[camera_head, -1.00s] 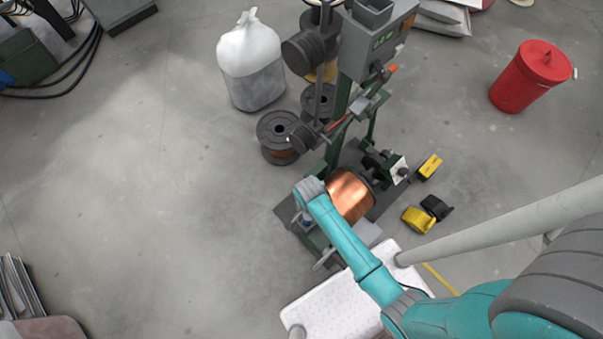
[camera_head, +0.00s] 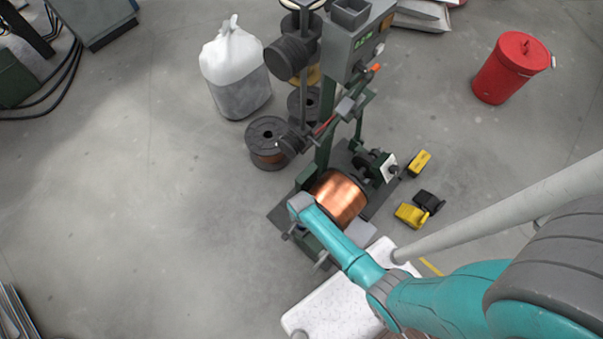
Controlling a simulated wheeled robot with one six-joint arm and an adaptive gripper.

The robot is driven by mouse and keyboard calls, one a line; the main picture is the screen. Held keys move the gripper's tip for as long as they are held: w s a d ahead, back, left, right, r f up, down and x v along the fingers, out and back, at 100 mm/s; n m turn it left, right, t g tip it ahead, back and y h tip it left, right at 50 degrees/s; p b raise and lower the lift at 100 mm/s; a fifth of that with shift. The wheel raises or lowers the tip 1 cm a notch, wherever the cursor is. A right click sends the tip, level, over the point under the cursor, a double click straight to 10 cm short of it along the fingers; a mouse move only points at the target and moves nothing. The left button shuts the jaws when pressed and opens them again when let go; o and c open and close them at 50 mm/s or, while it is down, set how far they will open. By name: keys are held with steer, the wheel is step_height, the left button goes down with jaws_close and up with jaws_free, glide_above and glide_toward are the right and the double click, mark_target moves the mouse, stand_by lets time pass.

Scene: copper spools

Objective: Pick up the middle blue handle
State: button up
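The copper spool (camera_head: 340,197) sits in a dark green machine. My teal arm reaches from the lower right to the spool's left front side. The end of my arm, with my gripper (camera_head: 301,206), is above the machine's front left part. Its fingers cannot be made out from above. A small bluish spot shows just below the arm's end, too small to tell whether it is the blue handle. No row of handles can be made out, and the machine's front is partly covered by my arm.
Dark spools (camera_head: 267,142) and a white bag (camera_head: 236,72) stand behind to the left. Yellow (camera_head: 411,215) and black (camera_head: 428,201) objects lie right of the machine. A red bin (camera_head: 510,68) stands far right.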

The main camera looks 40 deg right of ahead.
steer(key=shift+f, duration=0.15)
steer(key=c, duration=1.1)
jaws_close()
